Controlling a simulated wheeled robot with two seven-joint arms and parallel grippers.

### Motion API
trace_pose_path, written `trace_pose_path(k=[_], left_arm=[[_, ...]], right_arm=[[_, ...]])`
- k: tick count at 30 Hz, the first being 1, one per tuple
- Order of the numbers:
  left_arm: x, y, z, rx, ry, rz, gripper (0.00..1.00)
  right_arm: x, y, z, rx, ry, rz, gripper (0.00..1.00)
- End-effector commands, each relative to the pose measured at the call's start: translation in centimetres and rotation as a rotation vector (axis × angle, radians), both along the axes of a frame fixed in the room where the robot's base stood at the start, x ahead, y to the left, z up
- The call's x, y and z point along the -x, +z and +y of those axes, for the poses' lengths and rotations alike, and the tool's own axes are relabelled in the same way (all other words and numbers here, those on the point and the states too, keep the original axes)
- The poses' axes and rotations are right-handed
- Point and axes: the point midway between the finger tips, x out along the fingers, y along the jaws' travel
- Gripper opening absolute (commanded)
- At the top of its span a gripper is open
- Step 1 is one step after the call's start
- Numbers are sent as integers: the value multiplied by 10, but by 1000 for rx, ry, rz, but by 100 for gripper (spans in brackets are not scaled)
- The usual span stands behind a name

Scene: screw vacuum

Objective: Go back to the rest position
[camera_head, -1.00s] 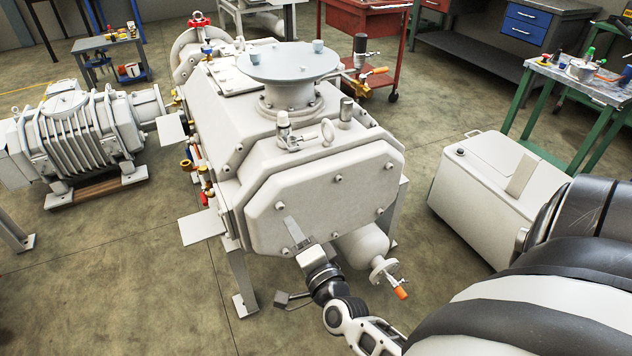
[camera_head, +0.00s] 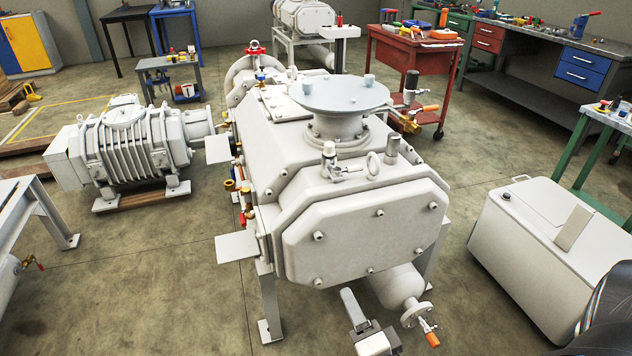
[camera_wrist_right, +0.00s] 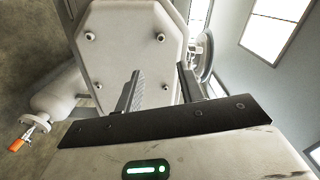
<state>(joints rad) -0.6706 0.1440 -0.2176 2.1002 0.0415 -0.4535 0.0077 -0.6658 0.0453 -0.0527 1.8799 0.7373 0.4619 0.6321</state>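My right gripper (camera_head: 348,295) shows at the bottom of the head view, below the front end plate of the big white screw vacuum pump (camera_head: 365,232). In the right wrist view the two fingers of the right gripper (camera_wrist_right: 158,72) stand apart with nothing between them. The pump's bolted plate (camera_wrist_right: 128,45) lies beyond them, and I see no contact. In the head view only one finger shows clearly. My left gripper is not in view.
A white cylinder with an orange-handled valve (camera_head: 428,332) hangs under the pump, close to the right gripper. A white box (camera_head: 530,235) stands at the right. A ribbed grey machine (camera_head: 125,150) stands at the left. Open floor (camera_head: 150,290) lies at the lower left.

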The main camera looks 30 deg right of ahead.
Motion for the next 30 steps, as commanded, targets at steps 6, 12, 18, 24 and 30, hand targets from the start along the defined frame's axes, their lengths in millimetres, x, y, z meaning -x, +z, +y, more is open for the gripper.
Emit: trace_pose_path(k=[6, 12, 18, 24, 30], left_arm=[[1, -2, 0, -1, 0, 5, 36], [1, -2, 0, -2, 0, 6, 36], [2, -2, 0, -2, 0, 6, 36], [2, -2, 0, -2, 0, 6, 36], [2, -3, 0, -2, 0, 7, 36]], right_arm=[[-1, 0, 4, 19, 17, 9, 39], [-8, -8, 68, 396, 334, 185, 39], [12, -36, 116, 966, 693, 399, 39], [27, -50, 120, 1228, 827, 500, 39], [28, -51, 119, 1239, 832, 506, 39]])
